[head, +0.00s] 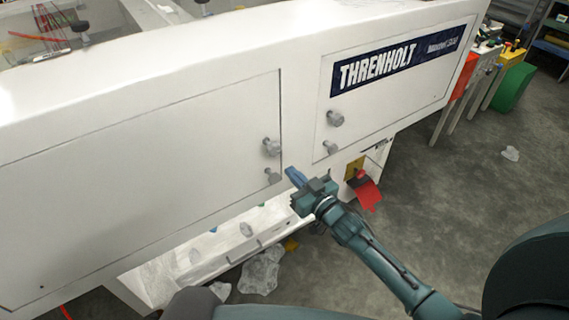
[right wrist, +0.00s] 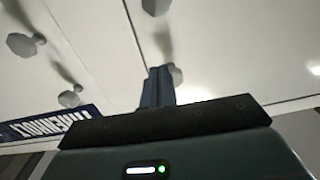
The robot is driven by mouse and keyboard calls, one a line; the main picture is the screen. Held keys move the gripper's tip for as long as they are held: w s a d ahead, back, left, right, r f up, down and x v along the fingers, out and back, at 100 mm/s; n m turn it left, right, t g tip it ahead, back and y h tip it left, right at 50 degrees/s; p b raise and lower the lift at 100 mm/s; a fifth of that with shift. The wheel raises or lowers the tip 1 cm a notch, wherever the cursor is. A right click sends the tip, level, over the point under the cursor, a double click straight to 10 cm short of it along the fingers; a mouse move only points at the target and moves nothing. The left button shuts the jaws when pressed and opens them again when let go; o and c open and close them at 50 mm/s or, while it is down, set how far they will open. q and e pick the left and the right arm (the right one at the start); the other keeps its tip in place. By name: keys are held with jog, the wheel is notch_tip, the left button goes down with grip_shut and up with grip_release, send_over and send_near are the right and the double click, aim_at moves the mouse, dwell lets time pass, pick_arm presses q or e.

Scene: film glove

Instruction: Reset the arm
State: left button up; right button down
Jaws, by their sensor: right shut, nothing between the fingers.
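My right arm reaches in from the lower right in the head view. Its gripper (head: 294,175) is shut and empty, close to the front of a white machine (head: 160,160), near the lower knob (head: 272,176) of the left door panel. In the right wrist view the shut fingers (right wrist: 158,88) point at the white panel and overlap a grey knob (right wrist: 175,73); whether they touch it I cannot tell. My left gripper is not in view.
The machine bears a dark THRENHOLT label (head: 400,58) and several grey knobs. A red tag (head: 368,192) hangs by a yellow plate. Clear plastic film (head: 262,270) lies on the floor below. Orange and green bins (head: 514,86) stand far right. The grey floor (head: 470,190) at right is mostly clear.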

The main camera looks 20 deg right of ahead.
jog(key=s+a+f+g+h, duration=0.1)
jog(key=s+a+f+g, duration=0.1)
jog(key=s, duration=1)
jog(key=s+a+f+g+h, duration=0.1)
jog(key=s+f+g, duration=0.3)
jog(key=s, duration=0.8)
jog(key=shift+a+f+m+h, duration=0.3)
jog(key=shift+a+f, duration=0.15)
jog(key=shift+f, duration=0.05)
